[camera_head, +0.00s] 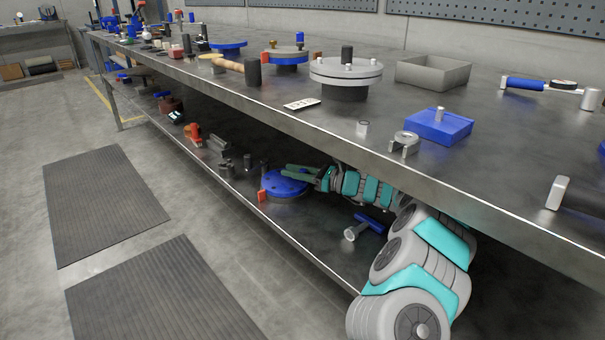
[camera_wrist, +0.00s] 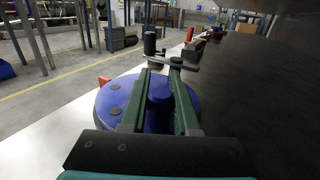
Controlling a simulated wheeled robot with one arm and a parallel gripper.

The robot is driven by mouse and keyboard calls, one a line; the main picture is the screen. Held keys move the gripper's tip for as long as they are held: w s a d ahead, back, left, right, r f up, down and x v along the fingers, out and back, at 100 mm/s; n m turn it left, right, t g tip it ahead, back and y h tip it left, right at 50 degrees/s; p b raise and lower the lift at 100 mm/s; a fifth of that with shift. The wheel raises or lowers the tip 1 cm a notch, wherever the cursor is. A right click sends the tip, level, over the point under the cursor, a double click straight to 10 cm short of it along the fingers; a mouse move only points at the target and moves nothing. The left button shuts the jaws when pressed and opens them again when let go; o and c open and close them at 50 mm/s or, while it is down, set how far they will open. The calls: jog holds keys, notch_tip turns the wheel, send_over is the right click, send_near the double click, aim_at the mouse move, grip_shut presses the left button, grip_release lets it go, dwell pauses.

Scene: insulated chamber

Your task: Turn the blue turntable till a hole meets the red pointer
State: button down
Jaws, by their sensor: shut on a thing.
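The blue turntable (camera_head: 284,185) is a flat round disc on the lower shelf. In the wrist view the turntable (camera_wrist: 112,102) has dark round holes on its left part and a raised blue hub (camera_wrist: 160,90) in its middle. My gripper (camera_head: 288,170) reaches in under the bench top from the right. In the wrist view the two green fingers of my gripper (camera_wrist: 160,72) are shut on the hub, one on each side. The red pointer (camera_head: 262,195) stands at the disc's left edge, and it also shows in the wrist view (camera_wrist: 103,80). The fingers hide part of the disc.
The bench top (camera_head: 330,118) hangs over the disc and my arm. A blue-handled tool (camera_head: 366,225) lies on the shelf in front of my arm. Dark cylinders (camera_head: 247,162) and a red piece (camera_head: 193,131) stand farther along. The shelf's front edge is close to the pointer.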

jog(key=shift+r+t, duration=0.1)
jog(key=shift+t, duration=0.2)
jog(key=shift+s+m+h, duration=0.15)
jog(key=shift+m+h, duration=0.15)
jog(key=shift+m, duration=0.1)
jog(key=shift+t, duration=0.4)
jog(key=c, duration=0.7)
grip_release()
jog(key=shift+o, duration=0.2)
jog(key=shift+d+g, duration=0.1)
jog(key=shift+g, duration=0.2)
jog(key=shift+n+g, duration=0.3)
jog(key=shift+w+d+n+g+y+p, duration=0.1)
jog(key=shift+w+n+g+y+p, duration=0.2)
jog(key=shift+n+g+y+p, duration=0.3)
